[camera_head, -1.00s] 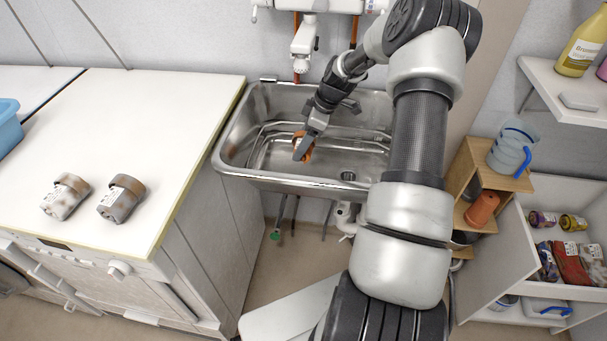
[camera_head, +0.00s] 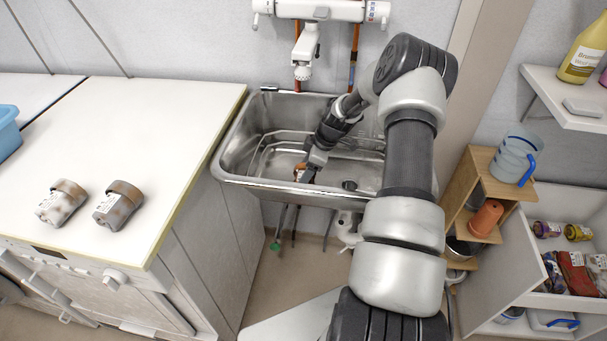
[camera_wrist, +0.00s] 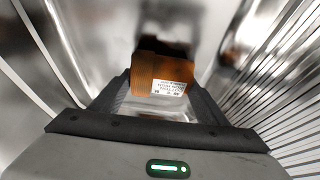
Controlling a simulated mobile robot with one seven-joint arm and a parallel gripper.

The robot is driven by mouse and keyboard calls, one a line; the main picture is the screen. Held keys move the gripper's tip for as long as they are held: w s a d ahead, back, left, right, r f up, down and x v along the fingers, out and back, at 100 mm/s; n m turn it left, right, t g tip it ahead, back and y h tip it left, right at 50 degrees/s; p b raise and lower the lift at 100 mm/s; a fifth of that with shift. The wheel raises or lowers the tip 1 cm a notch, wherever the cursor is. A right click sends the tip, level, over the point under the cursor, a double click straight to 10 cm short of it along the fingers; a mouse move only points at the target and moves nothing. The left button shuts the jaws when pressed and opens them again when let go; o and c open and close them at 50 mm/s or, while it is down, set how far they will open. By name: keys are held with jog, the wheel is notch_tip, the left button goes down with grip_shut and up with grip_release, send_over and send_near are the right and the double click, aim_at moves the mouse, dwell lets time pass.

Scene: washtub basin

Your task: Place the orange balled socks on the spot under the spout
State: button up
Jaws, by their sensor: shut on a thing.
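The orange balled socks (camera_head: 299,171) are inside the metal washtub basin (camera_head: 232,165), near its front wall and left of the drain. My gripper (camera_head: 308,174) is shut on them and partly covers them in the head view. In the wrist view the socks (camera_wrist: 163,72) show as an orange-brown block with a white printed label, between the dark fingers of my gripper (camera_wrist: 160,92). I cannot tell whether the socks touch the basin floor. The white spout (camera_head: 304,52) hangs from the wall unit, above the back of the basin.
A wire rack (camera_head: 270,142) lies in the basin, with the drain (camera_head: 349,185) to the right. Two brown-and-white balled items (camera_head: 61,203) lie on the white counter (camera_head: 150,130) at left. A wooden shelf (camera_head: 481,165) and an open drawer stand at right.

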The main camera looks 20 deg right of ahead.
jog(key=shift+f, duration=0.25)
jog(key=o, duration=1)
jog(key=shift+r, duration=0.1)
jog(key=shift+o, duration=0.2)
jog(key=shift+r, duration=0.25)
jog(key=p+v, duration=0.2)
jog(key=v, duration=0.9)
jog(key=shift+s+d+r, duration=0.2)
jog(key=shift+r, duration=0.15)
